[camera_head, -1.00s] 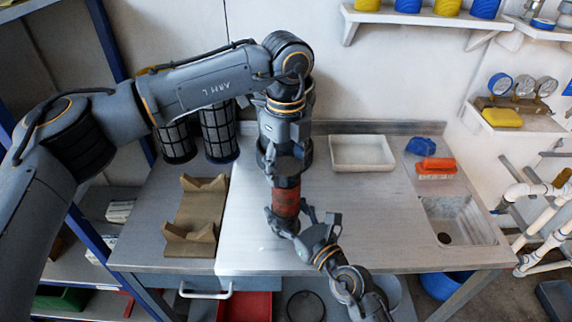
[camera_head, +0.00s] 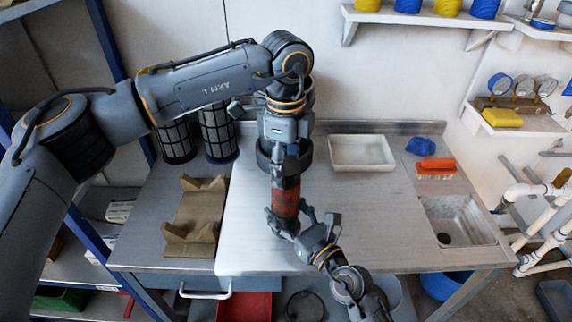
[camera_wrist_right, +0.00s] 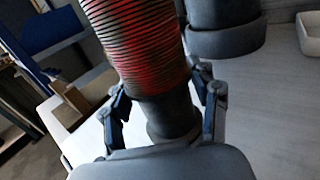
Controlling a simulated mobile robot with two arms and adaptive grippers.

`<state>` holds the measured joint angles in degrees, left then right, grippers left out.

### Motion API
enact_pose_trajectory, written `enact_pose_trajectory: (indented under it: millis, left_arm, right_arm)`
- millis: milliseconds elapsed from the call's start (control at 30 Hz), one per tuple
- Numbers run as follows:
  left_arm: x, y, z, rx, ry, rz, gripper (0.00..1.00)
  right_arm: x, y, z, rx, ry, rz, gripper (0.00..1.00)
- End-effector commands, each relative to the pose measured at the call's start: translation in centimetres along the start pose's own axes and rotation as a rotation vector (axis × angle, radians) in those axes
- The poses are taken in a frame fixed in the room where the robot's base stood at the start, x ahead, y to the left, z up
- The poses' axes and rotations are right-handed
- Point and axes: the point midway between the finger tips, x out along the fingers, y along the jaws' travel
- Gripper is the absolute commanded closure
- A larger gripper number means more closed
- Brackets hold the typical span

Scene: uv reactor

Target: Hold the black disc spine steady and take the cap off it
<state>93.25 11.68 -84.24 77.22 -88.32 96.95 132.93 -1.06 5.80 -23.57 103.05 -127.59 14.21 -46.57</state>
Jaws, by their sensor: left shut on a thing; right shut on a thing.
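The disc spine (camera_head: 286,203) is a stack of thin dark discs with red between them, standing nearly upright over the table. My right gripper (camera_head: 286,225) is shut on its lower end; in the right wrist view the spine (camera_wrist_right: 140,45) rises from the right gripper (camera_wrist_right: 165,110), with fingers either side of its dark lower part. My left gripper (camera_head: 286,172) reaches down from above and is shut at the spine's upper end. The cap is mostly hidden by the left fingers, and I cannot tell whether it is still seated.
A dark round housing (camera_head: 264,156) stands behind the spine. A brown cradle (camera_head: 195,215) and two dark mesh cylinders (camera_head: 217,138) are on the left. A white tray (camera_head: 362,153), an orange brush (camera_head: 436,167) and a sink (camera_head: 460,220) are on the right.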

Motion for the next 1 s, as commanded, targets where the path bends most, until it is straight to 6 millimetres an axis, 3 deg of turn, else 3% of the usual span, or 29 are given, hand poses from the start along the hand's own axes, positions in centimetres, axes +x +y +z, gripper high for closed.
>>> enact_pose_trajectory:
  millis: [600,1000]
  left_arm:
    - [-2.1,0.0,0.0,0.0,0.001,-0.001,0.84]
    - [-2.4,0.0,0.0,0.0,0.0,-0.001,0.84]
  right_arm:
    - [0.0,-0.1,0.0,0.0,-0.001,-0.001,1.0]
    - [0.0,-0.1,0.0,0.0,-0.001,-0.001,1.0]
